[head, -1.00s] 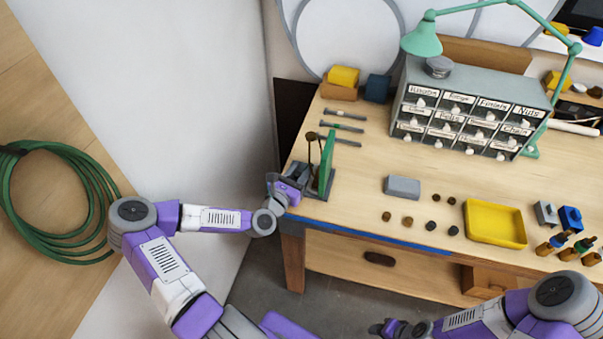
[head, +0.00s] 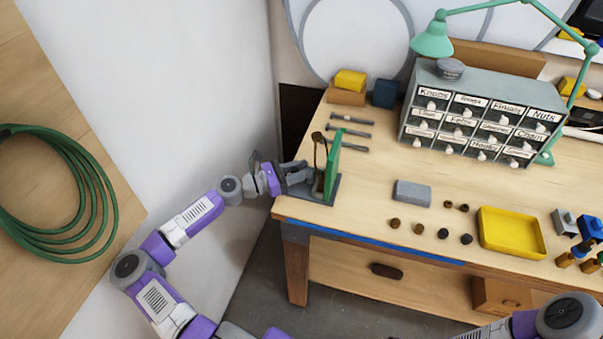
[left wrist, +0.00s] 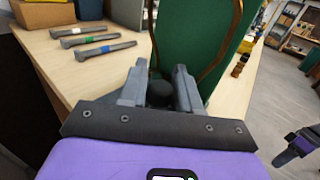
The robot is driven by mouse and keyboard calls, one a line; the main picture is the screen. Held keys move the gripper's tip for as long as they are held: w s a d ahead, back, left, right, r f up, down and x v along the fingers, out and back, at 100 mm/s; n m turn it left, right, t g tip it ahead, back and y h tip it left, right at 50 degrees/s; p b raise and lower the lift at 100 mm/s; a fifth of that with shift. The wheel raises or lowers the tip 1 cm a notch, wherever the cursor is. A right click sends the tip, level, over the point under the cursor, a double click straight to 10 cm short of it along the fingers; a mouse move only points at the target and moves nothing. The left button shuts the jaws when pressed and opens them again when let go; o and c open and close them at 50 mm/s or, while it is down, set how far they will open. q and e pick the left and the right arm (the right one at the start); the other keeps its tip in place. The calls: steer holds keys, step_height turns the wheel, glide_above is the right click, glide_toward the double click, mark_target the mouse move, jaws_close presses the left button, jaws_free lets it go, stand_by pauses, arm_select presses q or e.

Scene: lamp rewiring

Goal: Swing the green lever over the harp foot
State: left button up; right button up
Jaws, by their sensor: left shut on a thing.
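A tall green upright piece (head: 334,163), which I take to be the green lever, stands on a dark base plate (head: 328,196) at the bench's left corner. It fills the upper middle of the left wrist view (left wrist: 195,38). A thin brass-coloured wire loop (left wrist: 233,35), like a lamp harp, stands in front of it. My left gripper (head: 305,172) reaches in from the left, low beside this fixture. In the left wrist view its fingers (left wrist: 160,95) are shut on a dark round knob (left wrist: 160,93). The harp's foot is hidden behind the fingers and knob.
Several metal tools (head: 349,133) lie behind the fixture. A grey block (head: 412,192), small dark knobs and a yellow tray (head: 511,233) lie to the right. A drawer cabinet (head: 482,118) stands behind. Part of my right arm (left wrist: 298,147) shows at the wrist view's right edge.

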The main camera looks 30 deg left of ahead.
arm_select(q)
steer(key=m+g+h, duration=0.1)
steer(key=g+h+p, duration=0.1)
steer(key=m+h, duration=0.1)
steer(key=shift+w+a+r+m+g, duration=0.2)
steer(key=shift+w+a+m+g, duration=0.1)
steer(key=shift+w+a+g, duration=0.1)
steer(key=shift+w+f+m+g+h+p, duration=0.15)
steer(key=shift+m+g+h+p, duration=0.15)
steer(key=shift+m+g+h, duration=0.65)
steer(key=shift+w+a+m+g+h+b, duration=0.15)
steer(key=shift+m+g+h+b, duration=0.2)
steer(key=shift+m+g, duration=0.5)
steer(key=shift+w+m+g+h+b, duration=0.1)
steer(key=shift+m+g+h+b, duration=0.2)
steer(key=shift+g, duration=0.8)
steer(key=shift+f+m+g, duration=0.1)
steer(key=shift+m+g, duration=0.2)
steer(key=shift+g, duration=0.2)
steer(key=o, duration=0.7)
steer(key=shift+v, duration=3.7)
